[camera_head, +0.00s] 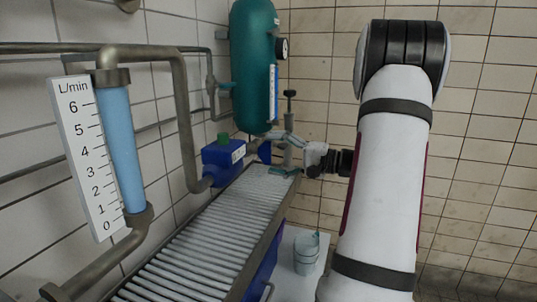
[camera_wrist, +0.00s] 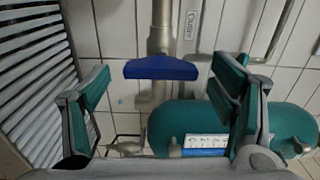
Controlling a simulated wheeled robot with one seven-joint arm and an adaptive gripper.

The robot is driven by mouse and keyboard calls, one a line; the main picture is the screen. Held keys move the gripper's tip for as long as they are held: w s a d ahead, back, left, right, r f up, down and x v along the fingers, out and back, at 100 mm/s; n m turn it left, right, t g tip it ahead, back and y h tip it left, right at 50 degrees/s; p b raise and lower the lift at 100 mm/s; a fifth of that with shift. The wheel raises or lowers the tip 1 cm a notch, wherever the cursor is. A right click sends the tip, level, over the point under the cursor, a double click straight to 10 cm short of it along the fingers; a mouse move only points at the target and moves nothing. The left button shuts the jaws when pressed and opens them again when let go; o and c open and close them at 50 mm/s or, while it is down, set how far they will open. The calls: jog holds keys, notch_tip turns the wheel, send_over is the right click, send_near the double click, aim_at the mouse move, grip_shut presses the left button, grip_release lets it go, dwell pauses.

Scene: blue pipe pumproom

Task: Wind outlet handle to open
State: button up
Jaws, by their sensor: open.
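The outlet handle (camera_wrist: 162,68) is a blue, flat bar with slanted ends. It sits across a grey vertical pipe (camera_wrist: 160,28) in the wrist view. A small plate (camera_wrist: 191,25) that seems to read "Outlet" is on the wall to its right. My gripper (camera_wrist: 160,90) is open, its teal-padded fingers left and right of the handle in the picture, with visible gaps on both sides. Neither finger appears to touch it. In the head view my gripper (camera_head: 281,154) is at the far end of the slatted surface; I cannot clearly make out the handle there.
A teal tank (camera_head: 254,65) with a gauge stands at the back. A blue pump box (camera_head: 222,156) with a green cap is left of my gripper. A flow scale (camera_head: 88,155) and pipes line the left wall. A slatted grey surface (camera_head: 215,235) runs below.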

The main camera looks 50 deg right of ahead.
jog(key=v, duration=0.9)
jog(key=shift+s, duration=0.35)
jog(key=shift+s+d, duration=0.1)
jog(key=shift+d, duration=0.05)
